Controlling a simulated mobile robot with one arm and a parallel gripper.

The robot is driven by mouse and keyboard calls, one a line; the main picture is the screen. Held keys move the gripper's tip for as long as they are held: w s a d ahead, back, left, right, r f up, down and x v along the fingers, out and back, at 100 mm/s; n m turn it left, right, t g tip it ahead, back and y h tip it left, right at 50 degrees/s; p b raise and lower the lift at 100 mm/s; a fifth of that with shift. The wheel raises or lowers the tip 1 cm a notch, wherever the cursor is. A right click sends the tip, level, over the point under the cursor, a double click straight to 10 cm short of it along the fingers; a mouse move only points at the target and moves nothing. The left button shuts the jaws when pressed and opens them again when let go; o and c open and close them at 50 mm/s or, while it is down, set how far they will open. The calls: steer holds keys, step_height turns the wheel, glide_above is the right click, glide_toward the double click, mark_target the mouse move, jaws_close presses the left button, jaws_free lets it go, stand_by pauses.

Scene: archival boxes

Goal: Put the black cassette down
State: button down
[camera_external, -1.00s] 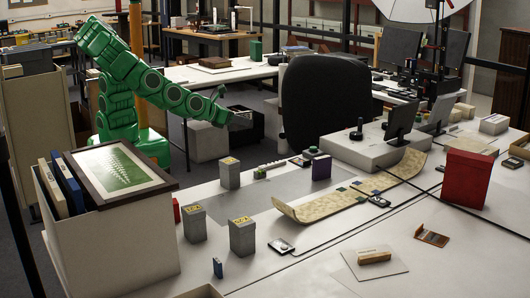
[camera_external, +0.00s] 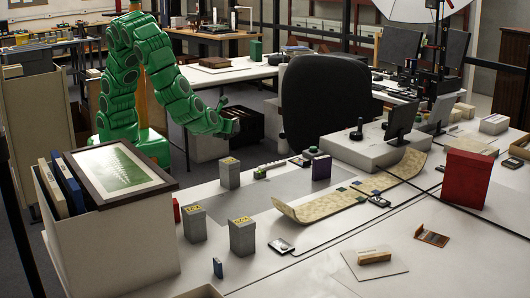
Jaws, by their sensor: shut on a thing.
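My gripper (camera_external: 232,126) is at the end of the green arm, in the air behind the white work table (camera_external: 340,240), left of the black chair. Its fingers are tiny here and seen against a dark background. It is shut on the black cassette, but the cassette's outline does not stand out from the dark box behind it. I cannot make out its tilt.
Grey boxes (camera_external: 194,224) stand at the table's left, near a large white bin with a framed picture (camera_external: 120,166). A curved beige strip (camera_external: 340,208) crosses the middle. A red box (camera_external: 466,178) stands right.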

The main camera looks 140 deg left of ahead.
steer(key=s+d+f+n+g+h, duration=0.35)
steer(key=d+n+h, duration=0.25)
steer(key=n+h, duration=0.4)
steer(key=s+d+f+n+g+h, duration=0.2)
steer(key=s+d+f+n+h, duration=0.3)
steer(key=n+h, duration=0.4)
steer(key=w+d+r+n+t+h, duration=0.7)
steer(key=w+d+n+t, duration=0.1)
steer(key=d+n+t, duration=0.25)
steer(key=w+a+r+n+t+y, duration=0.1)
steer(key=w+a+r+n+t, duration=0.1)
steer(key=w+r+n+t, duration=0.5)
steer(key=m+g, duration=0.1)
glide_above(226, 212)
steer(key=shift+y, duration=0.3)
steer(key=f, duration=1.9)
steer(key=shift+s+d+f, duration=0.2)
steer(key=shift+s, duration=0.1)
steer(key=shift+w+f, duration=0.35)
steer(key=shift+f, duration=0.1)
steer(key=shift+a+f, duration=0.1)
steer(key=shift+f, duration=1.5)
